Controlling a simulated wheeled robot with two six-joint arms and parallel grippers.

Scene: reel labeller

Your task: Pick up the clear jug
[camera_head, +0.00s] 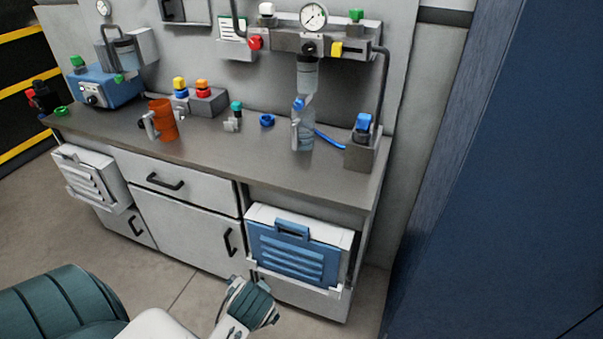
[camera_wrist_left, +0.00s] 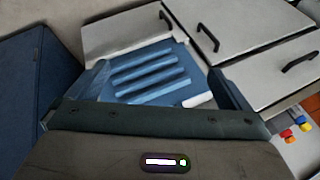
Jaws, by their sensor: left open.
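The clear jug (camera_head: 302,132) stands upright on the grey worktop, toward its right end, below a hanging clear cylinder (camera_head: 307,72). A blue part shows at its upper left. My left gripper (camera_head: 252,303) is low in front of the cabinet, well apart from the jug and below the worktop. In the left wrist view the gripper (camera_wrist_left: 160,82) has its fingers spread with nothing between them, facing the blue slatted panel (camera_wrist_left: 150,72). I cannot make out the jug in that view. My right gripper is in neither view.
An orange jug (camera_head: 162,120) stands left on the worktop (camera_head: 215,155). A grey block with a blue knob (camera_head: 362,122) stands right of the clear jug, with a blue hose between them. A blue slatted bin (camera_head: 292,250) juts from the cabinet front. A blue wall (camera_head: 490,180) is at right.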

